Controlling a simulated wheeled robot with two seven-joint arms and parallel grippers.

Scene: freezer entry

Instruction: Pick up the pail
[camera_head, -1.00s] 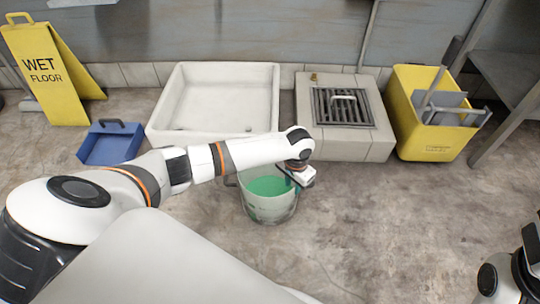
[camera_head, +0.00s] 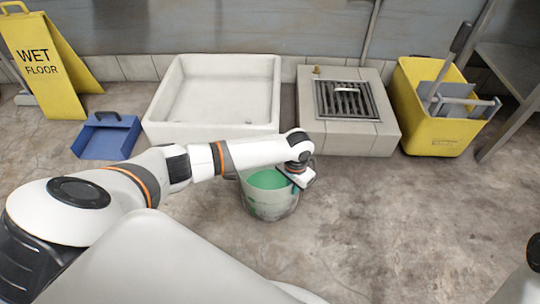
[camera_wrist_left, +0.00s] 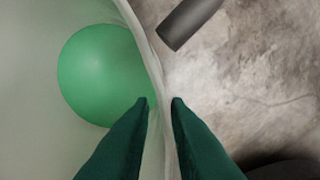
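The pail (camera_head: 268,204) is a pale grey-green bucket with green inside. It stands upright on the floor in front of the white basin, partly behind my left wrist. My left gripper (camera_head: 300,184) is at the right side of its rim. In the left wrist view, the dark green fingers (camera_wrist_left: 161,101) are close together, one inside and one outside the pail wall (camera_wrist_left: 150,45), shut on it. A round green patch shows inside; I cannot tell whether it is liquid or an object. A dark cylindrical grip lies outside the rim. My right gripper is out of view.
A white basin (camera_head: 160,128) and a concrete block with a drain grate (camera_head: 344,100) stand behind. A yellow mop bucket (camera_head: 432,138) is at right, a blue dustpan (camera_head: 104,145) and yellow wet-floor sign (camera_head: 48,70) at left. Floor (camera_head: 400,220) at right is clear.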

